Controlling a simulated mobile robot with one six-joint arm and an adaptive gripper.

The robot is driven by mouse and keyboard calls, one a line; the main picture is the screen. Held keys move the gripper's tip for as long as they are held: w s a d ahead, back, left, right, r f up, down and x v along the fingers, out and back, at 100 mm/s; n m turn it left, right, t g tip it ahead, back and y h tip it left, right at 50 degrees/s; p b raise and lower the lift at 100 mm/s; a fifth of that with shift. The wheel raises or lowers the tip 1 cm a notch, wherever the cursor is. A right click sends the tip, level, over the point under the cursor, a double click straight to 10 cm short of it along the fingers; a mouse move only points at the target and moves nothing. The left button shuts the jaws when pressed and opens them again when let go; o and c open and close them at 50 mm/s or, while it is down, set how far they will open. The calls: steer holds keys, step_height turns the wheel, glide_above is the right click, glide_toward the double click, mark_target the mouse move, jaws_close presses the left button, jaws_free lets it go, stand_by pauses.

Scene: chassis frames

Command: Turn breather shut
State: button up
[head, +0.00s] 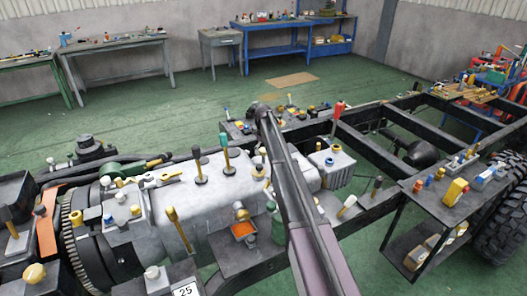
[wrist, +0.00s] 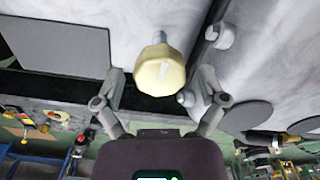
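In the wrist view a pale yellow faceted knob (wrist: 158,76) on a short grey stem stands out from a grey metal housing (wrist: 90,22). It looks like the breather, though no label shows. My gripper (wrist: 161,72) is open, with one finger left and one finger right of the knob. Gaps show on both sides, so neither finger appears to touch it. In the head view my arm reaches up the middle over the chassis. Its own links hide the fingers there, and I cannot pick out this knob among the many.
Grey bolt heads (wrist: 218,36) stand right of the knob, close to the right finger. In the head view, several levers and knobs rise from the gearbox (head: 200,187). A side shelf (head: 447,205) with small parts is at right. Green floor (head: 350,80) behind is mostly clear.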

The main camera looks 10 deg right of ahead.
steer(key=c, duration=0.9)
steer(key=shift+o, duration=0.2)
steer(key=shift+m, duration=0.3)
steer(key=m, duration=0.3)
steer(key=shift+a+m, duration=0.1)
steer(key=shift+m, duration=0.3)
steer(key=m, duration=0.4)
steer(key=shift+m, duration=0.3)
steer(key=m, duration=0.4)
steer(key=shift+m, duration=0.3)
steer(key=shift+s+m, duration=0.1)
steer(key=shift+m, duration=2.1)
